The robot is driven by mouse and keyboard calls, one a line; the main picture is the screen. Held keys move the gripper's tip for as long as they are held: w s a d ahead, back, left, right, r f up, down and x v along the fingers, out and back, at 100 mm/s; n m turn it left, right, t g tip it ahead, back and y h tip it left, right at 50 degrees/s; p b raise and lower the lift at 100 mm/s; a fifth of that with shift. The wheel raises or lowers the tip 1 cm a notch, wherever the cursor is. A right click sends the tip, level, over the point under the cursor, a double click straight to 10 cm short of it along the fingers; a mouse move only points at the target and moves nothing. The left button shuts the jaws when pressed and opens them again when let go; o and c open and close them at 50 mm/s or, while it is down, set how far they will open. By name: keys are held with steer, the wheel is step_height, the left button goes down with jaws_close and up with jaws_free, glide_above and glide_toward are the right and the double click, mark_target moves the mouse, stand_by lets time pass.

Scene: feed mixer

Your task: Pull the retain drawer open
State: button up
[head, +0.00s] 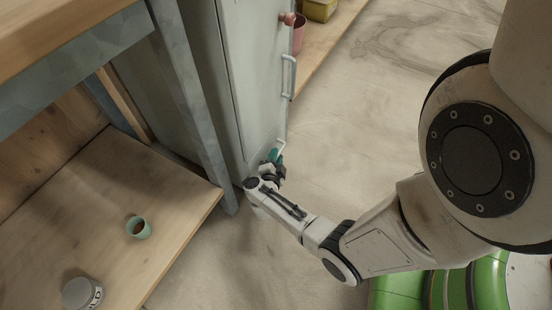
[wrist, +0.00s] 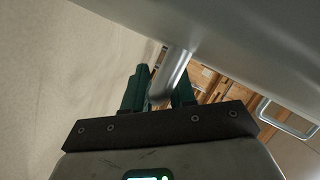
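The tall grey cabinet (head: 246,70) stands at the upper middle in the head view. A lower handle (head: 281,145) sticks out near the bottom of its front, and I take this to be the retain drawer's handle. My gripper (head: 274,158), with green fingers, is at this handle. In the wrist view my gripper (wrist: 160,92) has its two fingers on either side of a metal handle bar, which fills the narrow gap between them. The grey front panel (wrist: 240,40) is close above. The drawer's seams are hidden, and I see no open gap.
Floor to the right is clear.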

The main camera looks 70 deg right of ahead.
steer(key=shift+d, duration=0.1)
steer(key=shift+c, duration=0.4)
jaws_close()
